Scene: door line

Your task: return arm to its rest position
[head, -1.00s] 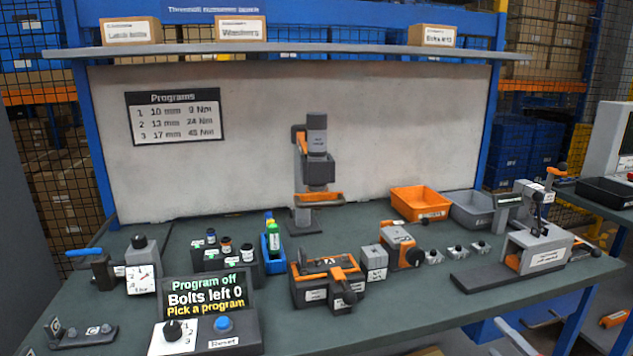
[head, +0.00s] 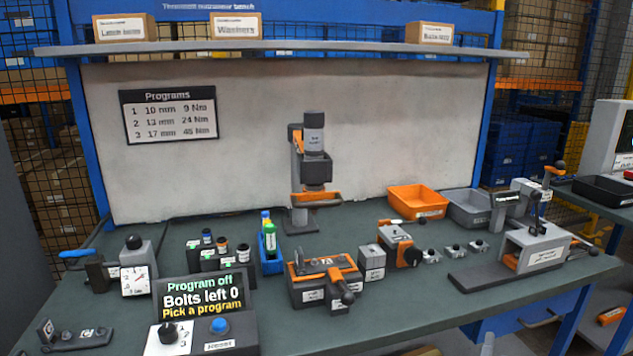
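Neither of my grippers nor my arms can be made out in the head view. The workbench (head: 400,310) fills the lower part of the picture. On it stands a display (head: 200,297) reading "Program off", "Bolts left 0", "Pick a program". Below the display are a black knob (head: 168,333) and a blue button (head: 219,326) labelled Reset. A grey and orange upright tool station (head: 313,170) stands at the back middle.
An orange bin (head: 417,202) and a grey bin (head: 467,207) sit at the back right. A grey press-like fixture (head: 530,247) stands at the right. An orange-topped block (head: 323,280) is at the centre. A shelf (head: 300,47) spans above. The front right benchtop is clear.

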